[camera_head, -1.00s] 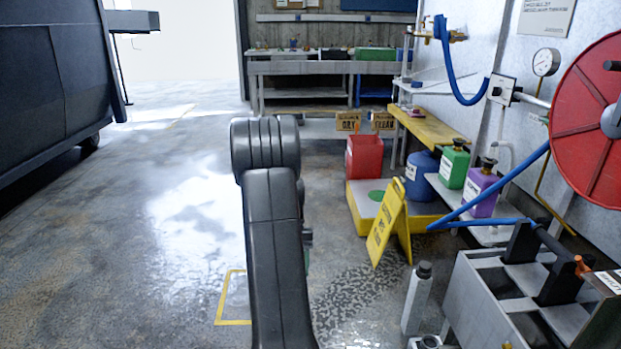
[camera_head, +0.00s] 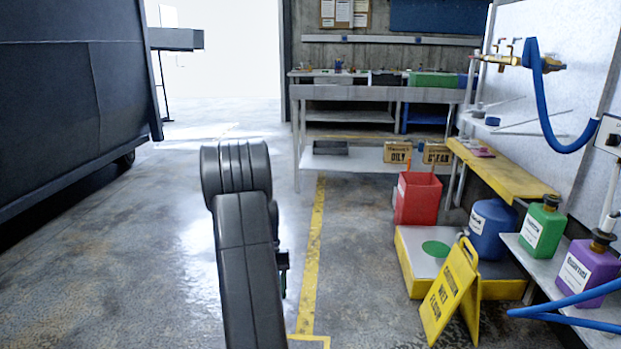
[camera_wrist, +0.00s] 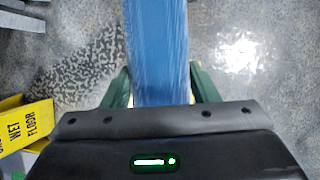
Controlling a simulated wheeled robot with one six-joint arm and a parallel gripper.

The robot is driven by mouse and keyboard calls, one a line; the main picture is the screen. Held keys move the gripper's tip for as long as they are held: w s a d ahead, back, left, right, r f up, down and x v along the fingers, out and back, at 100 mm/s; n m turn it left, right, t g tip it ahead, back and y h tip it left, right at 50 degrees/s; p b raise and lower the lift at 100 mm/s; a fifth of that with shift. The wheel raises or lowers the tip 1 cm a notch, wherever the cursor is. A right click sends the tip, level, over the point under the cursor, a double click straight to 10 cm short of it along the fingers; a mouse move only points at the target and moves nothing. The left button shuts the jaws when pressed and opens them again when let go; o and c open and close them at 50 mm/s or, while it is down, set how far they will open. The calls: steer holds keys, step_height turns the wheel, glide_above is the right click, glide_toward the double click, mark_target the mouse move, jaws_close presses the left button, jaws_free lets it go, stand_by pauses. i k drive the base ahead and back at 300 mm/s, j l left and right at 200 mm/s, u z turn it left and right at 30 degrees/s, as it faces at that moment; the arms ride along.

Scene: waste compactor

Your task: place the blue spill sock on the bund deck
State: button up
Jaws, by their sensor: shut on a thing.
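The blue spill sock (camera_wrist: 158,50) shows in the wrist view as a long blue shape running up out of the frame. My gripper (camera_wrist: 160,88) is shut on it, with a green finger on each side, above wet speckled floor. In the head view my arm hides the sock and most of the gripper. The bund deck (camera_head: 416,248) is the low yellow-edged platform at right, with a pale top and a green disc (camera_head: 436,249) on it.
A yellow wet floor sign (camera_head: 450,297) stands before the deck's front edge; it also shows in the wrist view (camera_wrist: 22,127). Green (camera_head: 541,230) and purple (camera_head: 588,270) jugs sit on a shelf at right. A workbench (camera_head: 375,92) stands at the back. Floor left of the deck is clear.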

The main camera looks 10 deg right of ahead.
mark_target(413, 250)
steer(key=i+l+z, duration=0.15)
steer(key=i, duration=0.4)
steer(key=i+z, duration=0.2)
steer(key=i, duration=0.35)
steer(key=i+z, duration=0.15)
steer(key=i, duration=0.4)
steer(key=i+j+z, duration=0.2)
steer(key=i, duration=0.35)
steer(key=i+j+z, duration=0.15)
steer(key=i, duration=0.4)
steer(key=i+l+z, duration=0.25)
steer(key=i, duration=0.3)
steer(key=i+z, duration=0.25)
steer(key=i, duration=0.35)
steer(key=u, duration=0.15)
